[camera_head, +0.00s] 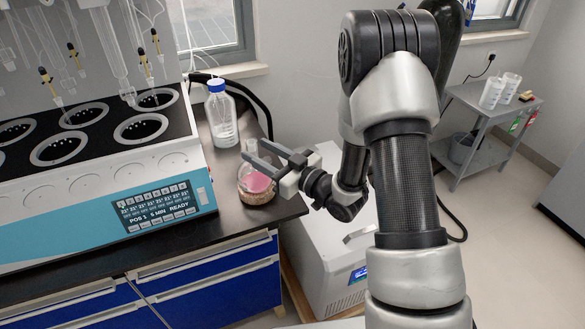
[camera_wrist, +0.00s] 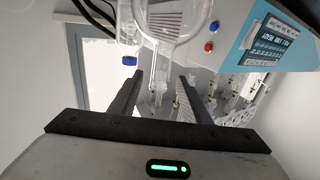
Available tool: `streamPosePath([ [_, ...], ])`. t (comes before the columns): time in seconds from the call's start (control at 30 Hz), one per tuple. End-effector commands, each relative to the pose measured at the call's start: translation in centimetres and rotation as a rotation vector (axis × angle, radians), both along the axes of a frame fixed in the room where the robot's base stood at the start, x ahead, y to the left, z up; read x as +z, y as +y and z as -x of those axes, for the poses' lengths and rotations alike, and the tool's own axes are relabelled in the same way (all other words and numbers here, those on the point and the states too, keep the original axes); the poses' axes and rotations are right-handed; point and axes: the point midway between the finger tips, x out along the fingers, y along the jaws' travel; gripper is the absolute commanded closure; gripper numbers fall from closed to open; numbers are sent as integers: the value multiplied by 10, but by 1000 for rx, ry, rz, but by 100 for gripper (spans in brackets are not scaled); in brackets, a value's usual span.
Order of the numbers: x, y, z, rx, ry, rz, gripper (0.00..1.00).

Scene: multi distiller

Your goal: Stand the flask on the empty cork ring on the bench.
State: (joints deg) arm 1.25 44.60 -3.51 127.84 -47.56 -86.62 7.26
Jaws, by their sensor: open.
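The round flask (camera_head: 258,183) with pink liquid sits upright in the head view, near the right end of the bench. Its base rests on the brown cork ring (camera_head: 256,198), with no gap that I can see. My gripper (camera_head: 253,151) is open at the height of the flask's neck, reaching in from the right. In the wrist view, a clear glass neck (camera_wrist: 162,62) shows between the spread fingers of my gripper (camera_wrist: 161,80), apart from both as far as I can tell. The fingers partly hide the neck in the head view.
A blue-capped bottle (camera_head: 221,118) stands behind the flask on the dark bench (camera_head: 190,240). The distiller (camera_head: 120,180) is close on the left. The bench's right edge is near the ring. A white box unit (camera_head: 330,260) stands beyond it.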

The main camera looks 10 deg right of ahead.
Motion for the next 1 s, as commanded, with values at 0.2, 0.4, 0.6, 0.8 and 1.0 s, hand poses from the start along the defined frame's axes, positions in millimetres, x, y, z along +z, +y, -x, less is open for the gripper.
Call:
streamPosePath([
  [0.2, 0, -41, 39, -7, 1, 1, 57],
  [0.4, 0, -72, 73, -7, 0, 0, 57],
  [0.6, 0, -92, 94, -4, -1, 0, 57],
  [0.8, 1, -98, 102, -2, -3, 0, 57],
  [1.0, 1, -98, 102, -1, -3, 0, 57],
])
